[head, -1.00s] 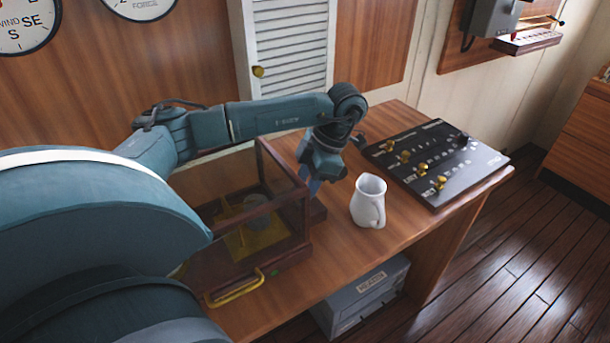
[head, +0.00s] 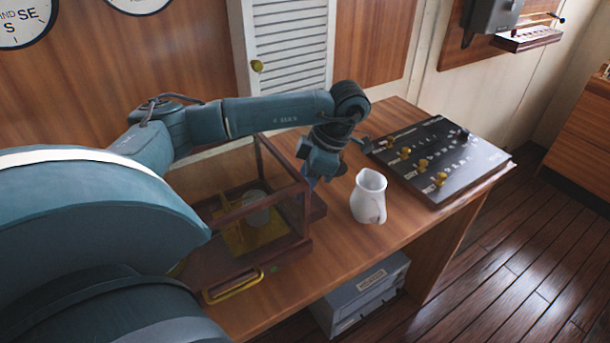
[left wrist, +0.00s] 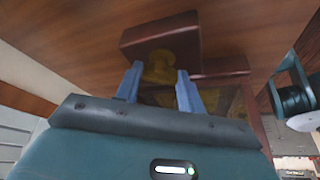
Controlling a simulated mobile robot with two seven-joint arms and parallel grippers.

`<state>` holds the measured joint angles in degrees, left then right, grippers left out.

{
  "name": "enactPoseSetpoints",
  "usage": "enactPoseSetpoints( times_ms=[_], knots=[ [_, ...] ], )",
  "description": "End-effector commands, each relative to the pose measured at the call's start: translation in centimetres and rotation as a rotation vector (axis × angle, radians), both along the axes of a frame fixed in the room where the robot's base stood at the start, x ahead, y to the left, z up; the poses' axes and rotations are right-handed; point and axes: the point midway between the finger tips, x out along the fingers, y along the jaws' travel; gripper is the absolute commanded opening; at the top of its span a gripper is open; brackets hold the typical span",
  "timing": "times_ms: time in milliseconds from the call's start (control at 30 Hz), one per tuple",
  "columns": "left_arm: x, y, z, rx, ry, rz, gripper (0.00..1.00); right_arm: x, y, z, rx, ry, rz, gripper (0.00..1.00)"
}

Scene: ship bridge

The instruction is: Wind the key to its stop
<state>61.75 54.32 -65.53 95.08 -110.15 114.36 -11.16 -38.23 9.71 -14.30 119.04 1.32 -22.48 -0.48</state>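The wood-framed glass case (head: 282,195) stands on the desk, with a brass plate and a grey drum inside. A brass key (left wrist: 162,68) shows in the left wrist view, in front of a reddish wooden block (left wrist: 150,32). My left gripper (left wrist: 160,72) has its two blue fingers apart, one on each side of the key. I cannot tell whether either finger touches it. In the head view my left gripper (head: 310,181) is at the right side of the case, and the key is hidden there. My right gripper is not in view.
A white jug (head: 368,197) stands on the desk just right of my left gripper. A black panel with brass knobs (head: 437,160) lies farther right. The case has a brass handle (head: 234,287) in front. A grey box (head: 362,290) sits under the desk.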

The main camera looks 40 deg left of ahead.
Motion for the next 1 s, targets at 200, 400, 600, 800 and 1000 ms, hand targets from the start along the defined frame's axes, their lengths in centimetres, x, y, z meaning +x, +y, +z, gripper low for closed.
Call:
enactPoseSetpoints(
  times_ms=[200, 400, 600, 800, 1000],
  knots=[
    [0.0, 0.0, 0.0, 0.000, 0.000, 0.001, 0.57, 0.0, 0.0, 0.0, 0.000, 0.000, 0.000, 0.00],
    [0.0, 0.0, 0.0, 0.000, 0.000, 0.001, 0.60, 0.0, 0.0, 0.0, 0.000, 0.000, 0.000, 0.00],
    [0.3, -0.2, 0.9, 0.000, -0.003, 0.001, 0.60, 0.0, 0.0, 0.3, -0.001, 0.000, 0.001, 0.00],
    [1.3, -1.2, 4.4, 0.001, -0.007, 0.000, 0.60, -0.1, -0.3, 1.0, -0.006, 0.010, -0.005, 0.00],
    [2.4, -2.4, 8.4, 0.002, -0.006, 0.001, 0.60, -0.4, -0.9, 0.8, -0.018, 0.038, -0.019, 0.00]
  ],
)
